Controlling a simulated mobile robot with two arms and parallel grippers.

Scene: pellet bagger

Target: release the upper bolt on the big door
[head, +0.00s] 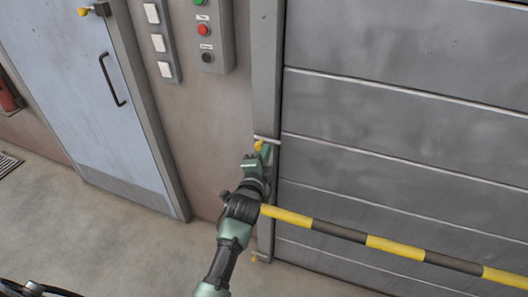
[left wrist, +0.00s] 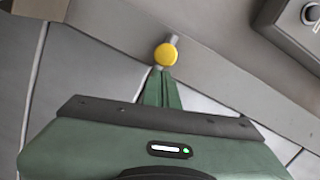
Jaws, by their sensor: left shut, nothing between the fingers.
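The big door (head: 400,128) is grey and panelled, and fills the right of the head view. The upper bolt (head: 268,139) is a short pale rod with a yellow knob, at the door's left edge by the frame post. In the left wrist view the bolt's round yellow knob (left wrist: 166,54) shows just beyond my fingertips. My left gripper (head: 264,154) is right below the upper bolt. Its green fingers (left wrist: 160,74) are together with nothing between them. I cannot tell whether the tips touch the knob. My right gripper is not in view.
A yellow-and-black striped bar (head: 395,246) crosses in front of the big door. Another yellow knob (head: 254,257) sits low on the post. A button box (head: 207,38) and switch panel (head: 159,42) are on the wall. A blue-grey door (head: 85,100) stands left.

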